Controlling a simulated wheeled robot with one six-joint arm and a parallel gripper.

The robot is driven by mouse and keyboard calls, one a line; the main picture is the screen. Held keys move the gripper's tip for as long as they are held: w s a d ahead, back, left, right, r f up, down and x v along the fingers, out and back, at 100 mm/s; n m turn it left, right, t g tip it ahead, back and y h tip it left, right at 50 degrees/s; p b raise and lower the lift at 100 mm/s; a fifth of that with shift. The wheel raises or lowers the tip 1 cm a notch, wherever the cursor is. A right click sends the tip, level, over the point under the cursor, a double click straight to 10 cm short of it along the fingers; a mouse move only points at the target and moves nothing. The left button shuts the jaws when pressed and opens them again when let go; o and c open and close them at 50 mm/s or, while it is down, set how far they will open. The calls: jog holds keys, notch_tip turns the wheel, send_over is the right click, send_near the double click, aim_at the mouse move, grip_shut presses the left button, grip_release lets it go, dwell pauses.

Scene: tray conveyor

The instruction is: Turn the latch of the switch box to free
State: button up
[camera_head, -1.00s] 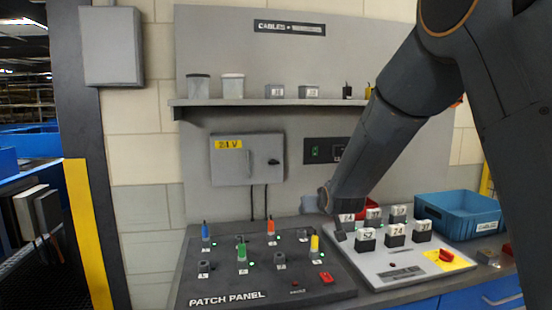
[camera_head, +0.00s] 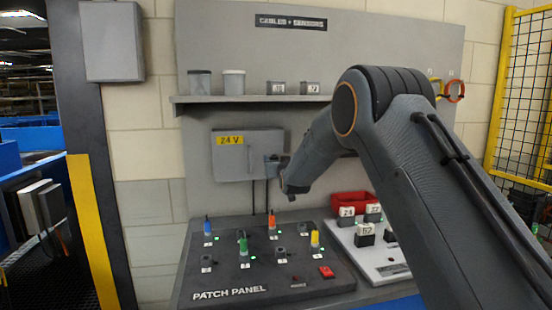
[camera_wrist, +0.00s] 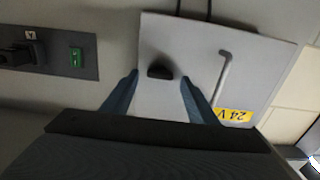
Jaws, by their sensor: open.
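The switch box (camera_head: 235,165) is a grey wall cabinet with a yellow 24 V label, left of my gripper in the head view. In the wrist view the box (camera_wrist: 260,75) shows its door, a grey bar handle (camera_wrist: 223,75) and a small black latch (camera_wrist: 160,71). My gripper (camera_wrist: 159,78) is open and empty, and the latch appears between its two fingertips. I cannot tell how far the fingers are from the door. In the head view my gripper (camera_head: 272,160) covers the latch at the right edge of the box.
The patch panel (camera_head: 240,270) with coloured plugs lies on the bench below. A labelled-block board (camera_head: 390,270) and a red bin (camera_head: 348,203) stand to its right. A shelf (camera_head: 225,98) runs above the box. A dark plate with a green switch (camera_wrist: 77,57) is beside the box.

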jog(key=shift+w+a, duration=0.15)
jog(key=shift+w, duration=0.35)
jog(key=c, duration=1.1)
jog(key=shift+o, duration=0.2)
